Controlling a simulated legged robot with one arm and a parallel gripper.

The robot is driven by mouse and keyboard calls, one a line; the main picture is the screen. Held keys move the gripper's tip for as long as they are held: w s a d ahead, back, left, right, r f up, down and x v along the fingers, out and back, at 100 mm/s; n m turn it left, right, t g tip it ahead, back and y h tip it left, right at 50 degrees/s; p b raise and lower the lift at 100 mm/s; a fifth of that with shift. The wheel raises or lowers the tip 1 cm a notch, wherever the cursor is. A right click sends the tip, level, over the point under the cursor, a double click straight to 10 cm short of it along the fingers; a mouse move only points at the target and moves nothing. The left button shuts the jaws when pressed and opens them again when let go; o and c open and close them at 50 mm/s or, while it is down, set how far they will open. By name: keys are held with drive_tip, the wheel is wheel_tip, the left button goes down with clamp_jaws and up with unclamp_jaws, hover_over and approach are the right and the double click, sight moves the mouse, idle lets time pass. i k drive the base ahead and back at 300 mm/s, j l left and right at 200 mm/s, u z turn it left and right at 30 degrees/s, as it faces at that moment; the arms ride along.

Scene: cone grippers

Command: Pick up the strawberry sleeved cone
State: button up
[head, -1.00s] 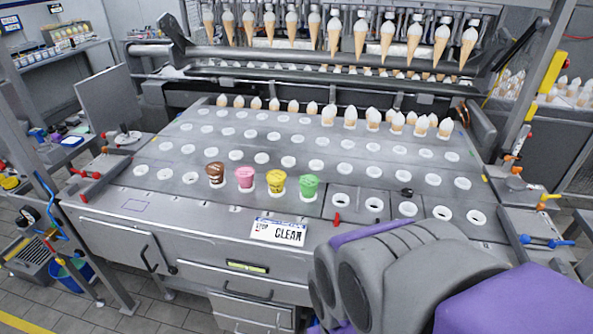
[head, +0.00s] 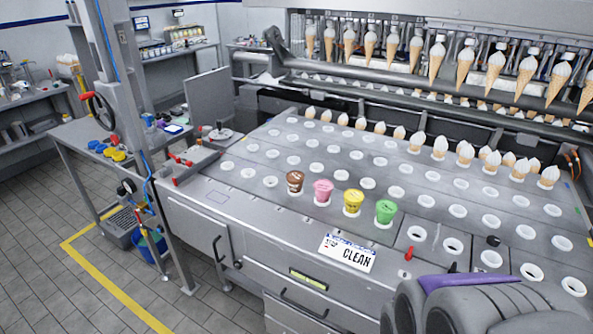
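A pink sleeved cone (head: 324,191), the strawberry-coloured one, sits in a white ring holder in the front row of the machine's grey top (head: 262,171). To its left is a brown sleeved cone (head: 295,182); to its right are a yellow one (head: 354,201) and a green one (head: 385,211). All four stand upright and apart from each other. My arm's grey and purple links show at the lower right, away from the cones. My gripper is not in view.
A white sign (head: 347,253) reading "CLEAN" is on the front edge. Plain cones hang in a row (head: 436,60) at the back. A side table (head: 110,150) and a post stand left. The tiled floor (head: 60,285) at lower left is open.

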sight(324, 188)
drive_tip(key=i+j+z, duration=0.2)
drive_tip(key=j+z, duration=0.15)
drive_tip(key=j, duration=0.35)
drive_tip(key=i+j+z, duration=0.1)
drive_tip(key=j+z, duration=0.2)
drive_tip(key=j, duration=0.4)
drive_tip(key=j+z, duration=0.35)
drive_tip(key=j, duration=0.4)
